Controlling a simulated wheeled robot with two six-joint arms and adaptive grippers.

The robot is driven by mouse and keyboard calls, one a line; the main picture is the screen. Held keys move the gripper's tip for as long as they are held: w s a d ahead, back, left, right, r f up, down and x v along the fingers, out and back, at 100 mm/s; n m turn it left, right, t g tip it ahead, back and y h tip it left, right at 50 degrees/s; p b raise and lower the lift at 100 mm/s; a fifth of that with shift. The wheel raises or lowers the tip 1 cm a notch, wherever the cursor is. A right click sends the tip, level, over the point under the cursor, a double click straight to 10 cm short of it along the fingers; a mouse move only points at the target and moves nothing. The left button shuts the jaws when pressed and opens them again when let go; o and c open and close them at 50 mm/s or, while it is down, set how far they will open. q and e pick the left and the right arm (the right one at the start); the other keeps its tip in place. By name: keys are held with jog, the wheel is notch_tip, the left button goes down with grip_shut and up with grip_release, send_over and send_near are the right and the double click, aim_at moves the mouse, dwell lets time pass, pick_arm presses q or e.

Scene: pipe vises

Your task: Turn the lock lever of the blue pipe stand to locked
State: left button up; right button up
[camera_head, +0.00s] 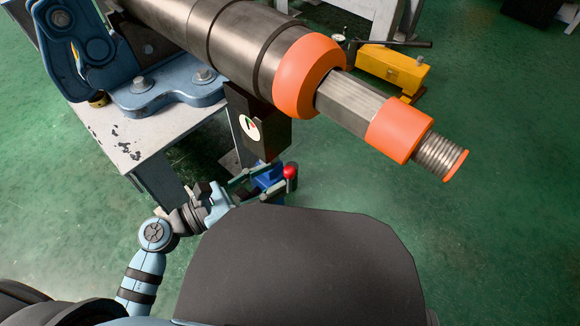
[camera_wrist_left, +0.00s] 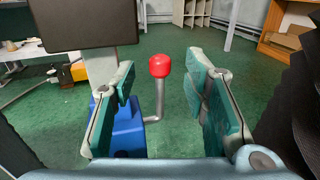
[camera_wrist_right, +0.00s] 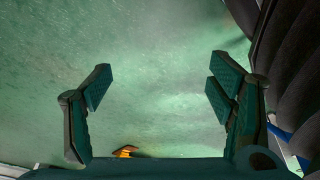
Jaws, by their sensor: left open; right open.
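The lock lever's red knob (camera_head: 290,171) shows low in the middle of the head view, beside the blue pipe stand (camera_head: 268,175). In the left wrist view the knob (camera_wrist_left: 159,65) tops a bent grey lever rod (camera_wrist_left: 158,103) rising from the blue body of the stand (camera_wrist_left: 124,132). My left gripper (camera_head: 255,183) is open at the stand. In the left wrist view its fingers (camera_wrist_left: 160,85) are on either side of the knob, with visible gaps; I cannot tell the depth. My right gripper (camera_wrist_right: 158,83) is open and empty over green floor, outside the head view.
A black bracket (camera_head: 262,135) with a round sticker stands under the long steel pipe (camera_head: 220,30), which has orange collars. A blue vise (camera_head: 165,92) sits on a worn white table (camera_head: 125,155) to the left. A yellow tool (camera_head: 392,67) is behind. Floor on the right is clear.

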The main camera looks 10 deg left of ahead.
aim_at(289, 169)
pick_arm(q)
jog(key=x, duration=0.5)
jog(key=shift+w+d, duration=0.15)
grip_shut()
